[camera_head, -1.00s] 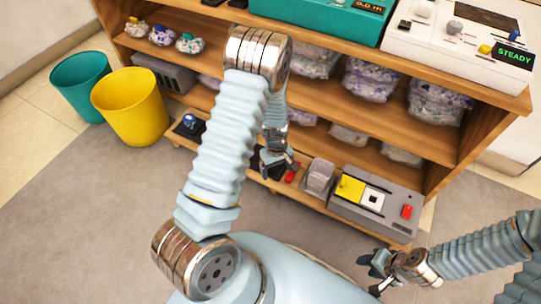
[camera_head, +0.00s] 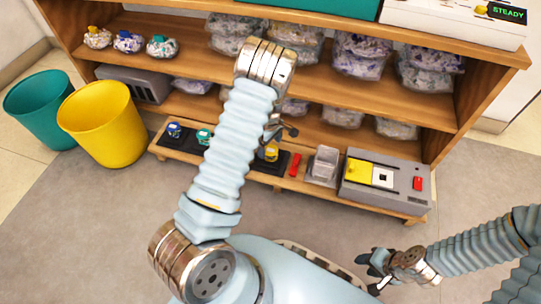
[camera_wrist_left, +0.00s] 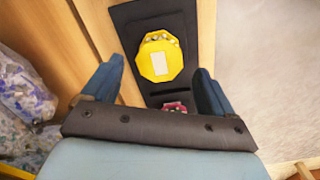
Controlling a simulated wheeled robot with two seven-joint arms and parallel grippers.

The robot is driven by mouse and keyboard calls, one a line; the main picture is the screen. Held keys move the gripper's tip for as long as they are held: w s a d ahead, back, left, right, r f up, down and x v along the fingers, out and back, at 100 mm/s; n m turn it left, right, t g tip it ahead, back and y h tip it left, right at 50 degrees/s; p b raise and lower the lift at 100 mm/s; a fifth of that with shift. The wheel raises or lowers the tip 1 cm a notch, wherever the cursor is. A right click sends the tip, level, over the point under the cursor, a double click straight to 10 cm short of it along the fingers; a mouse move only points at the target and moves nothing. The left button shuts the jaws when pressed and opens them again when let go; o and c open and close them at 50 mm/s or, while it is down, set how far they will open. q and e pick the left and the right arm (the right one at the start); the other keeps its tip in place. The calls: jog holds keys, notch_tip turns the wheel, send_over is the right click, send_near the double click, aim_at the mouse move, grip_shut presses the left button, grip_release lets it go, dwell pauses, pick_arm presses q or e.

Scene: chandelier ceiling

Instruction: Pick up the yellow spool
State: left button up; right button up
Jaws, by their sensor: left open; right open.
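The yellow spool (camera_head: 271,152) sits on the black holder strip on the lowest shelf, just right of my left forearm. In the left wrist view the yellow spool (camera_wrist_left: 160,66), with a pale label, lies on the black strip (camera_wrist_left: 155,13) beyond and between my fingers. My left gripper (camera_head: 284,131) is partly hidden by its arm in the head view. In the wrist view the left gripper (camera_wrist_left: 158,72) is open and empty, apart from the spool. My right gripper (camera_head: 370,272) is open and empty over the floor, away from the shelf.
A blue spool (camera_head: 174,130) and a teal spool (camera_head: 204,136) stand left along the strip. A magenta item (camera_wrist_left: 175,107) is near the yellow spool. A red object (camera_head: 295,165), clear box (camera_head: 324,165) and grey device (camera_head: 385,184) lie right. Bins stand left.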

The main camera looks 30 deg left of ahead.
aim_at(271, 150)
pick_arm(q)
jog(key=f, duration=0.2)
jog(key=f+b, duration=0.1)
jog(key=f, duration=0.1)
jog(key=shift+d+f, duration=0.2)
jog(key=shift+f, duration=0.1)
jog(key=shift+f+b, duration=0.3)
jog(key=shift+f, duration=0.1)
jog(key=c, duration=1.1)
